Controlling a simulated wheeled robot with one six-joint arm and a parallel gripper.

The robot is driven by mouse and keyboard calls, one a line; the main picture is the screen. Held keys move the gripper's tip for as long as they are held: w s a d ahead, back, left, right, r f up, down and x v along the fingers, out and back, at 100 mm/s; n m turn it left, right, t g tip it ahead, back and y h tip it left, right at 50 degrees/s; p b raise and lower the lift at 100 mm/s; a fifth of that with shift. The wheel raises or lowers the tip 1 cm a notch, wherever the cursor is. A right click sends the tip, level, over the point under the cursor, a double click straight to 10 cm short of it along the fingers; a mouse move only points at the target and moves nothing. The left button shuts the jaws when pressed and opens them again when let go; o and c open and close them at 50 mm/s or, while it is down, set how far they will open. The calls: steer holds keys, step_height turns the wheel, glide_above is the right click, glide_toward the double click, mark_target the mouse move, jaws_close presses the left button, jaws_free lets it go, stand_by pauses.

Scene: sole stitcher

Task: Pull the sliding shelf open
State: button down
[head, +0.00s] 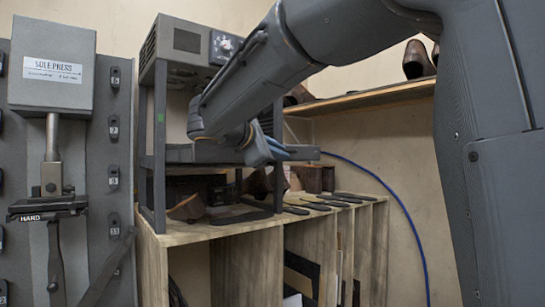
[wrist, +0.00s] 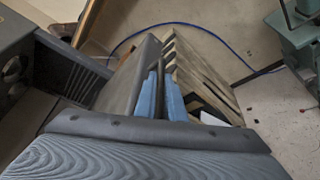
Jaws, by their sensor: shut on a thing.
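The sliding shelf (head: 180,153) is a flat grey tray in the tall dark grey machine frame, at mid height above the wooden cabinet. Its dark front edge also shows to the right of my gripper. In the head view my gripper (head: 268,150) is at the shelf's front, its blue fingers at shelf height. In the wrist view the blue fingers (wrist: 162,97) are close together around a thin dark bar, which appears to be the shelf's handle. My arm hides much of the shelf's middle, and the exact contact is hard to see.
The wooden cabinet (head: 262,228) below carries shoes, blocks and several dark soles (head: 322,204). The sole press (head: 52,70) stands at the left. A wooden wall shelf (head: 365,97) holds shoes. A blue hose (head: 405,215) hangs on the right wall. A green machine (wrist: 298,45) shows in the wrist view.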

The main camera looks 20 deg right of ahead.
steer(key=shift+s+d, duration=0.1)
steer(key=shift+s, duration=0.45)
steer(key=c, duration=2.1)
jaws_free()
steer(key=shift+b+v, duration=1)
steer(key=shift+v, duration=2.9)
